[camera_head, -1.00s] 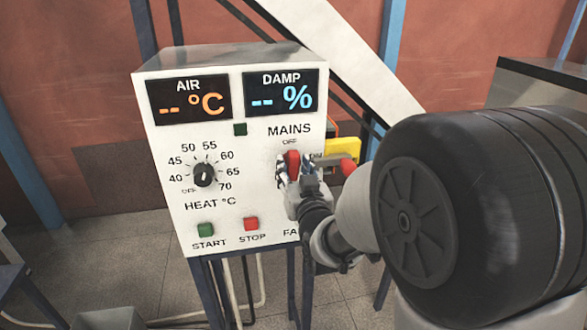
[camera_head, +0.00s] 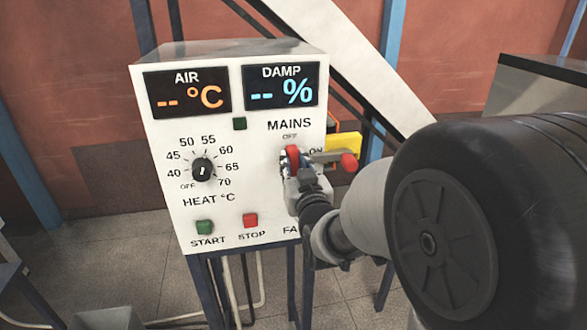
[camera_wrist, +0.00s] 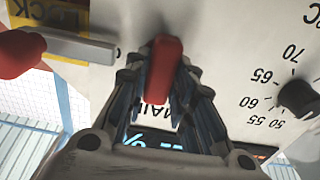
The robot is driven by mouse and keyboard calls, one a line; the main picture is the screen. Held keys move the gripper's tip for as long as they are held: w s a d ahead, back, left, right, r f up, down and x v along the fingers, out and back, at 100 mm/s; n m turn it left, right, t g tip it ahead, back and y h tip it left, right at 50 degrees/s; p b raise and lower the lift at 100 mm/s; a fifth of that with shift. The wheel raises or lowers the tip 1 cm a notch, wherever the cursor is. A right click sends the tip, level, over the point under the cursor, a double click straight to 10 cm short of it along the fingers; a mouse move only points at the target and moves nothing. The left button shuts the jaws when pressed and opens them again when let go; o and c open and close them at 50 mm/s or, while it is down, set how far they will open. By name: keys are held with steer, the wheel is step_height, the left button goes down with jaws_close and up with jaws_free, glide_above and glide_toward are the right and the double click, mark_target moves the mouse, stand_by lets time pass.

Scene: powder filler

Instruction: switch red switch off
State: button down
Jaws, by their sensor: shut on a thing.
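The red mains switch (camera_head: 292,156) is on the white panel, below the MAINS and OFF labels, with the ON label to its right. In the wrist view, the red switch handle (camera_wrist: 163,68) stands between my fingers. My gripper (camera_head: 294,168) is shut on the red handle, and its fingers hide part of the switch. In the wrist view, my gripper (camera_wrist: 160,80) has a finger on each side of the handle. The handle looks close to upright on the panel, but its exact angle is partly hidden.
A grey lever with a red knob (camera_head: 349,162) sticks out just right of the switch, in front of a yellow plate (camera_head: 345,145). The heat dial (camera_head: 202,170), green start button (camera_head: 205,228) and red stop button (camera_head: 250,220) are to the left.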

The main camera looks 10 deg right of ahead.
steer(key=c, duration=1.4)
jaws_free()
steer(key=shift+o, duration=0.2)
steer(key=shift+s, duration=0.1)
steer(key=s, duration=0.7)
steer(key=shift+s, duration=0.1)
